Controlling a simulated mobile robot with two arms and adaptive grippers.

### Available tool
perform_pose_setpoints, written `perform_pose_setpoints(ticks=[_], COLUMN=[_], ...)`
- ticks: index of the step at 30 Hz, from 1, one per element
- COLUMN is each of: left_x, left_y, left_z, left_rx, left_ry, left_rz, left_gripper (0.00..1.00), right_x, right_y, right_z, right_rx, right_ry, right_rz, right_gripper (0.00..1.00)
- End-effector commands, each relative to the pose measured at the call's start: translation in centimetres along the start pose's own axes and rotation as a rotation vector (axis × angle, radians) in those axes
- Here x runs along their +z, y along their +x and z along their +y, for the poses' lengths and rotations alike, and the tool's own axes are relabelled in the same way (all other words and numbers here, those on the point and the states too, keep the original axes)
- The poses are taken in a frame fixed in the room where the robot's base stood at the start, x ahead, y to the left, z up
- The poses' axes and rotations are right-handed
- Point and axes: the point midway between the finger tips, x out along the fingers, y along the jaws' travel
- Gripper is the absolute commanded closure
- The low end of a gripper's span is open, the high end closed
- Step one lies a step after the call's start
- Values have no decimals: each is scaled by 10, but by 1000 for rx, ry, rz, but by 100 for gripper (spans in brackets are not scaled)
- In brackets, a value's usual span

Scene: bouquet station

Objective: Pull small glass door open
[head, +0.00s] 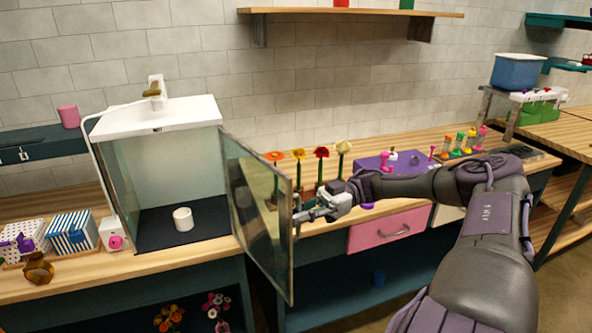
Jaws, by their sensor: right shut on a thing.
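The small glass door (262,225) stands swung open from the white-topped glass cabinet (160,115), hinged at the cabinet's right side and reaching out past the counter edge. My right gripper (298,213) is at the door's free edge, coming from the right, and is shut on the door there. The handle itself is too small or hidden to make out. A white cup (182,218) stands on the dark floor inside the cabinet. My left gripper is not in view.
Several flowers (321,153) stand behind the door. A purple box (390,162) sits on the counter (420,147) above a pink drawer (390,228). A shelf (350,12) hangs above.

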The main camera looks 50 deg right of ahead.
Motion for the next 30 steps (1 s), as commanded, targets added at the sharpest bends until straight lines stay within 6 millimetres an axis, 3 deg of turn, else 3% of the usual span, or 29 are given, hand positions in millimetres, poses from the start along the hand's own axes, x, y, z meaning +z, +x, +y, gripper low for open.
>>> perform_pose_setpoints(ticks=[4,5,9,20,23,30], left_x=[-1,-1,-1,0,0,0], left_y=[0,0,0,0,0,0], left_z=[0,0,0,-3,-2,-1], left_rx=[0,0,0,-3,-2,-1], left_ry=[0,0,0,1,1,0], left_rz=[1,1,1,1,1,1], left_gripper=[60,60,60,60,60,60], right_x=[-1,-1,-1,0,0,-1], right_y=[0,0,0,-3,-13,-62], right_z=[0,0,0,1,1,2], right_rx=[1,1,1,2,4,7], right_ry=[-1,-1,-1,-2,-2,-8], right_rz=[2,2,1,0,0,4], right_gripper=[100,86,63,63,63,63])
